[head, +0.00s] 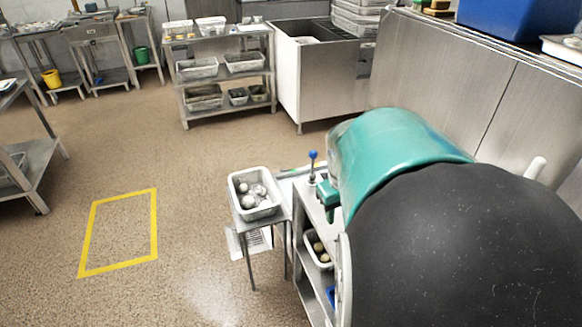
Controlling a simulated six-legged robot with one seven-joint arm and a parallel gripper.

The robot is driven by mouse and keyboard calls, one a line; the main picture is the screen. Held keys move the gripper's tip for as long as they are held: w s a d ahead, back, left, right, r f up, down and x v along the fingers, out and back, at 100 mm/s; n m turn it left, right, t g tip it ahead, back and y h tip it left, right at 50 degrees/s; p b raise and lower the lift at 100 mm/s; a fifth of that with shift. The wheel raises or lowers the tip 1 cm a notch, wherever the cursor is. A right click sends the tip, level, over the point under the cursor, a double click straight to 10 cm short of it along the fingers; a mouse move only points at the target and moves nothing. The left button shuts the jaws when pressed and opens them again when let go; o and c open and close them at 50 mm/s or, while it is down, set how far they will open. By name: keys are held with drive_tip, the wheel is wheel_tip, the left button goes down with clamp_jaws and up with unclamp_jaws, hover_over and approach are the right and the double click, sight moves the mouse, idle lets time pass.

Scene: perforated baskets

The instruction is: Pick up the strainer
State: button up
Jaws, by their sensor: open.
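I cannot make out a strainer for certain. A white basket (255,192) with several round, pale things in it stands on a small metal table left of my arm; I cannot tell whether its walls are perforated. My teal and black arm fills the lower right. A small teal part beyond it looks like part of my gripper (328,196). It is beside the shelf unit, right of and apart from the white basket. Its fingertips are mostly hidden, and nothing shows held in it.
A shelf unit (299,262) stands beside the small table, with another basket (319,250) inside. A blue-knobbed rod (313,166) rises near its top. Racks (223,68) with trays stand at the back. The floor around the yellow outline (117,232) is clear.

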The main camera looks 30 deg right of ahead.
drive_tip(key=s+d+f+y, duration=0.1)
drive_tip(key=s+d+f, duration=0.35)
drive_tip(key=d, duration=0.35)
drive_tip(key=shift+m+g, duration=0.3)
drive_tip(key=shift+m, duration=0.1)
drive_tip(key=f, duration=1.5)
drive_tip(key=shift+w+f, duration=0.25)
drive_tip(key=shift+f, duration=0.1)
drive_tip(key=shift+c, duration=0.5)
clamp_jaws()
